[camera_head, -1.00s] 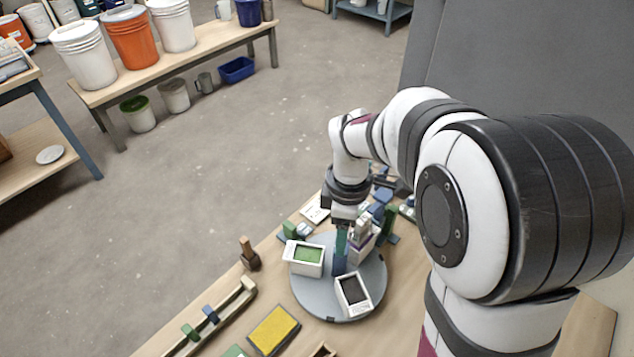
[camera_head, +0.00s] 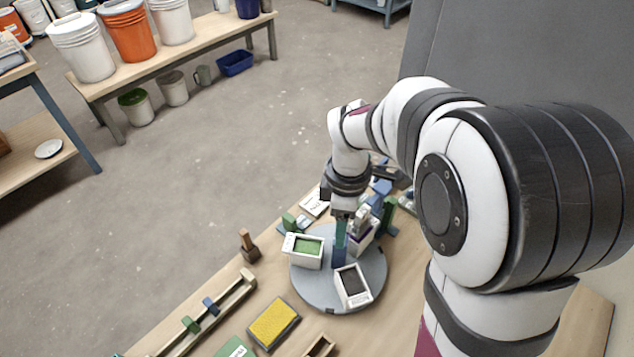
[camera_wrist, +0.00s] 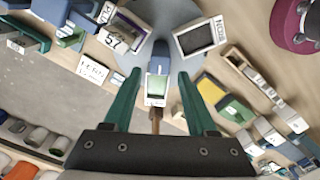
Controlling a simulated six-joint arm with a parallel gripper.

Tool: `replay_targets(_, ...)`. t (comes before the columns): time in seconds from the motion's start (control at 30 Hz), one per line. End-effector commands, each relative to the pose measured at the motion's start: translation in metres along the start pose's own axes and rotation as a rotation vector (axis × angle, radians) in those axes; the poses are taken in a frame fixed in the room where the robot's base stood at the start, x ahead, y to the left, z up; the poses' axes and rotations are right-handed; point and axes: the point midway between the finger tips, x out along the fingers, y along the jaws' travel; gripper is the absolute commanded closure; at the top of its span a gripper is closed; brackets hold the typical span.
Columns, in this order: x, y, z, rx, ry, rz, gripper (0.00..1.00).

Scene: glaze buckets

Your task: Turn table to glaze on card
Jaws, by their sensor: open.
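The grey round turntable (camera_head: 318,290) stands on the wooden bench and carries white glaze tubs. One tub with green glaze (camera_head: 305,251) sits at its left, one with dark glaze (camera_head: 352,287) at its front, and one with purple edging (camera_head: 362,232) at its back right. A blue upright block (camera_head: 339,255) stands near the middle. My gripper (camera_wrist: 159,74) is open, its green fingers pointing down above the turntable either side of the blue block in the wrist view; contact cannot be told.
A yellow pad (camera_head: 274,323) and a wooden rail with green and blue sliders (camera_head: 210,307) lie in front. A wooden-handled brush (camera_head: 248,246) stands at the left edge. Green and blue uprights (camera_head: 389,215) crowd the back right. Buckets stand on a far bench (camera_head: 200,48).

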Motion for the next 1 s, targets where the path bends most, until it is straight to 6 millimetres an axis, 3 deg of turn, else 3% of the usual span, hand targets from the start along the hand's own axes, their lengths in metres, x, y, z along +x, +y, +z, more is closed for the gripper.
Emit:
replay_targets(0.27,0.001,0.000,0.000,0.015,0.000,0.000,0.43)
replay_targets(0.73,0.040,-0.001,0.001,0.013,-0.001,-0.003,0.43)
replay_targets(1.0,0.045,0.000,0.000,0.013,0.000,0.000,0.43)
